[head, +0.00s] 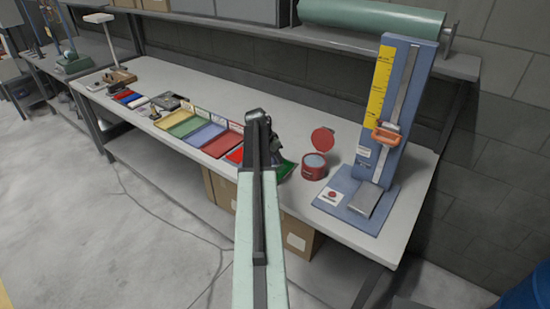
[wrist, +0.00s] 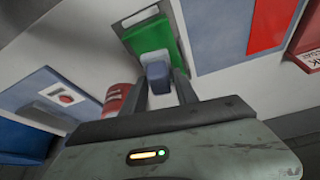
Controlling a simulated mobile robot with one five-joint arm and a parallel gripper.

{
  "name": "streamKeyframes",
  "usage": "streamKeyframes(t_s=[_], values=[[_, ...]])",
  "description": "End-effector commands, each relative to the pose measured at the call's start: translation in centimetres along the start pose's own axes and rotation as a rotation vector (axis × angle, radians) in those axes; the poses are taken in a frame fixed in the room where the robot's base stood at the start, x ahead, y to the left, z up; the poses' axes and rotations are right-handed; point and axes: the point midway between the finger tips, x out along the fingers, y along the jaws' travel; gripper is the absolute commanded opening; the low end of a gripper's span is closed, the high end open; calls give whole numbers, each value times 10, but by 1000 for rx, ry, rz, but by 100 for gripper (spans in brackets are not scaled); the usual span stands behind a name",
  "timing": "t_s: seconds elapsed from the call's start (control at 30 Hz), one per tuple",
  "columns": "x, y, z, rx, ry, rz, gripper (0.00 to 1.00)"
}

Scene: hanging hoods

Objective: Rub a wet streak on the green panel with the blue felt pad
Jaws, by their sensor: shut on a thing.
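The green panel (wrist: 154,38) lies just ahead of my gripper in the wrist view, with a pale label strip along its far end. In the head view a corner of it (head: 284,169) shows to the right of my arm; the rest is hidden. My gripper (wrist: 161,78) is shut on the blue felt pad (wrist: 157,73), which sits between the fingers and overlaps the panel's near edge in view. I cannot tell whether the pad touches the panel. In the head view my gripper (head: 272,152) is mostly behind my arm.
A red tin (head: 314,168) with its round lid raised stands right of the panel. Beyond it is a tall blue stand (head: 365,175) with a yellow scale. Coloured trays (head: 205,135) line the bench to the left. A shelf (head: 290,35) overhangs the back.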

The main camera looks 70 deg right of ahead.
Motion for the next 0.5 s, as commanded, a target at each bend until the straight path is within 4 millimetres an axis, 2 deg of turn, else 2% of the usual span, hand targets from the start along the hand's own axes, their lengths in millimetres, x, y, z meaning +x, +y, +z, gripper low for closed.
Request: streamKeyframes(t_s=[0.03, 0.07, 0.37, 0.5], values=[[-11, 0, -4, 0, 0, 0, 3], [-12, 0, -5, 0, 0, 0, 3], [-10, 0, -4, 0, 0, 0, 3], [-19, 0, -8, 0, 0, 0, 3]])
